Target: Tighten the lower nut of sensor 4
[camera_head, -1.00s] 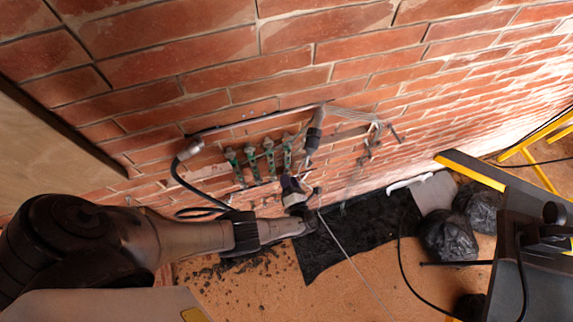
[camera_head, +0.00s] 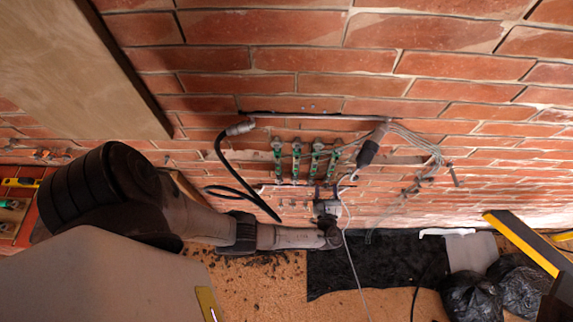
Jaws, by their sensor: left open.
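Several slim green sensors stand in a row on the brick wall, the leftmost (camera_head: 277,158) and the rightmost (camera_head: 335,158) among them. No numbers can be read, so I cannot tell which is sensor 4. Their nuts are too small to make out. My left arm comes in from the left, and its gripper (camera_head: 328,207) is at the wall just below the right end of the row. It is open; its fingertips are small and unclear, and I cannot tell whether they touch anything. My right gripper is not in view.
A black cable (camera_head: 228,160) loops left of the sensors. A dark cylindrical fitting (camera_head: 370,150) with pale wires is to their right. Black sheeting (camera_head: 375,260) and black bags (camera_head: 470,297) lie on the floor. A wooden board (camera_head: 75,65) is at upper left.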

